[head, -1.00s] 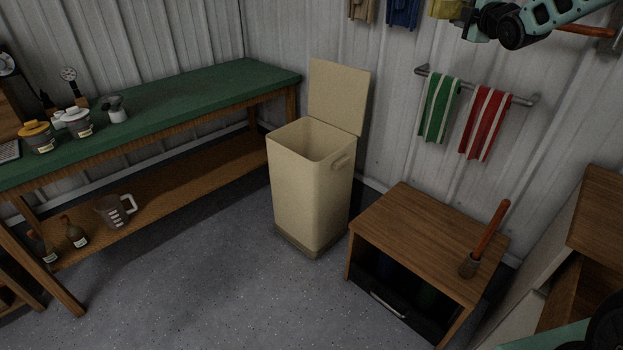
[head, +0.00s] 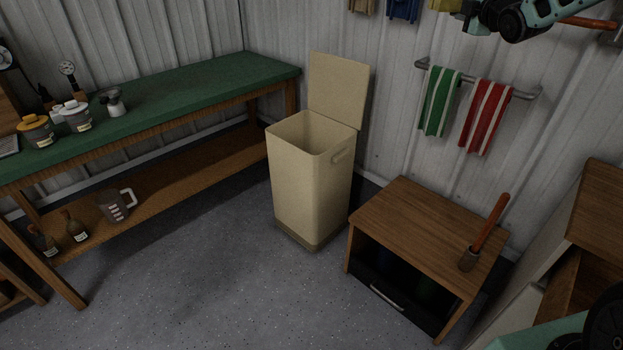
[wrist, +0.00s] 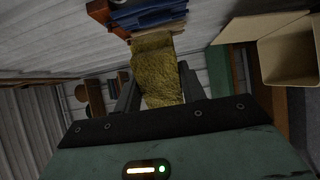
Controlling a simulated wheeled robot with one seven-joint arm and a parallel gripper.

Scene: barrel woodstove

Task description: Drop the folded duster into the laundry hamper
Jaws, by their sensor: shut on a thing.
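The folded duster (wrist: 157,72) is yellow and sits between the fingers of my gripper (wrist: 157,85) in the wrist view. My gripper is shut on it. A yellow bit of the duster (head: 447,7) also shows at the top edge of the head view, beside my wrist. The laundry hamper (head: 311,185) is a tall beige bin standing on the floor with its lid raised against the wall. Its opening is clear, and its inner bottom is hidden. The hamper also shows at the right of the wrist view (wrist: 290,65), apart from the gripper.
A green-topped bench (head: 180,95) with jars stands left of the hamper. A wooden cabinet (head: 425,230) bearing an orange-handled tool (head: 484,232) stands to its right. Green (head: 440,100) and red (head: 486,118) striped towels hang on a rail. Blue cloth (head: 403,10) hangs at the top.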

